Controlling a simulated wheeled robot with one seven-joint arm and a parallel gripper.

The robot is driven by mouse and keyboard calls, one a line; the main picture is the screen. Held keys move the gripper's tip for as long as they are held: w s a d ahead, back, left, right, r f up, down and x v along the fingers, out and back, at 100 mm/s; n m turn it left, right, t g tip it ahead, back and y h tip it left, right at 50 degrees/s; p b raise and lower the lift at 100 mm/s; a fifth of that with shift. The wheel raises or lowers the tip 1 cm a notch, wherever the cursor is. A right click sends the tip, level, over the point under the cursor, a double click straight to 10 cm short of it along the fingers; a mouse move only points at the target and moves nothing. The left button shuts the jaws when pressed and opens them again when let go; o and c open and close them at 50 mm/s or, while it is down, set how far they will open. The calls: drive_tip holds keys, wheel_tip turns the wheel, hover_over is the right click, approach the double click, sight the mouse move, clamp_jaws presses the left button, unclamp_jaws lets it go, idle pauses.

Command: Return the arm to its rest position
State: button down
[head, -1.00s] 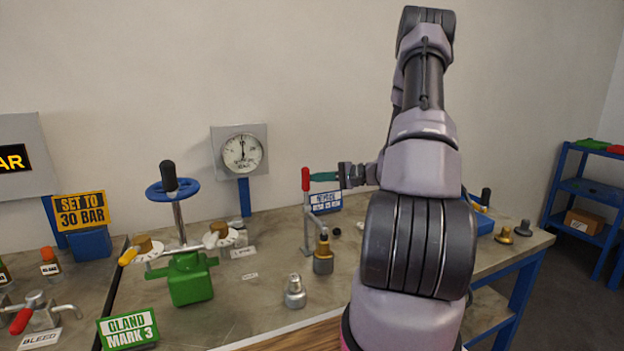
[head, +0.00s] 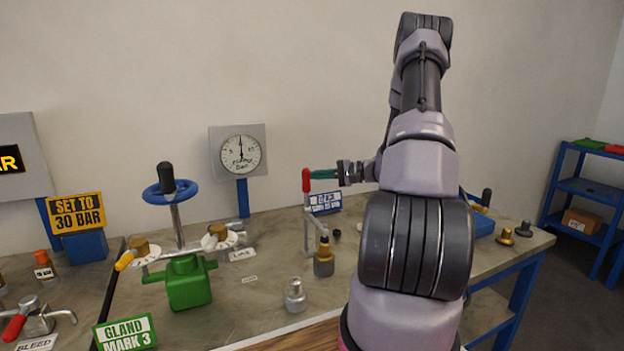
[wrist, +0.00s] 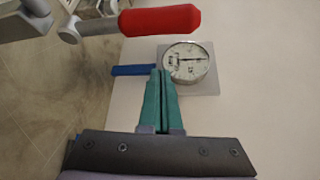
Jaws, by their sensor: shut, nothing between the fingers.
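My gripper (head: 322,174) has green fingers and is held out to the left from my arm, above the bench. In the wrist view the two fingers (wrist: 160,100) lie together, shut with nothing between them. In the head view the fingertips appear close beside the red handle (head: 306,180) on a grey upright post; I cannot tell whether they touch. In the wrist view the red handle (wrist: 160,20) lies off to one side of the fingers, with a gap between. My arm covers the right middle of the bench.
The bench (head: 255,290) holds a green valve body (head: 188,284) with a blue handwheel (head: 171,189), a brass fitting (head: 324,258) and a silver fitting (head: 295,295). A pressure gauge (head: 241,154) stands behind. A blue shelf (head: 590,187) is at far right. The space above the bench is open.

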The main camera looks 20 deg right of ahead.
drive_tip(key=f+v, duration=0.1)
drive_tip(key=v, duration=0.9)
drive_tip(key=s+a+r+n+g+h, duration=0.2)
drive_tip(key=s+a+r+g+h, duration=0.15)
drive_tip(key=a+r, duration=0.35)
drive_tip(key=s+a+r+n+g+h, duration=0.2)
drive_tip(key=s+a+r+g, duration=0.25)
drive_tip(key=a, duration=0.55)
drive_tip(key=s+a+r+t+h, duration=0.2)
drive_tip(key=s+r, duration=0.3)
drive_tip(key=s, duration=0.3)
drive_tip(key=s+a+r+t+h, duration=0.3)
drive_tip(key=s+r, duration=0.3)
drive_tip(key=s, duration=0.2)
drive_tip(key=shift+s+a+r+n+t+h, duration=0.15)
drive_tip(key=shift+s+r+n+t+h, duration=0.2)
drive_tip(key=shift+t+h, duration=0.3)
drive_tip(key=shift+w, duration=0.15)
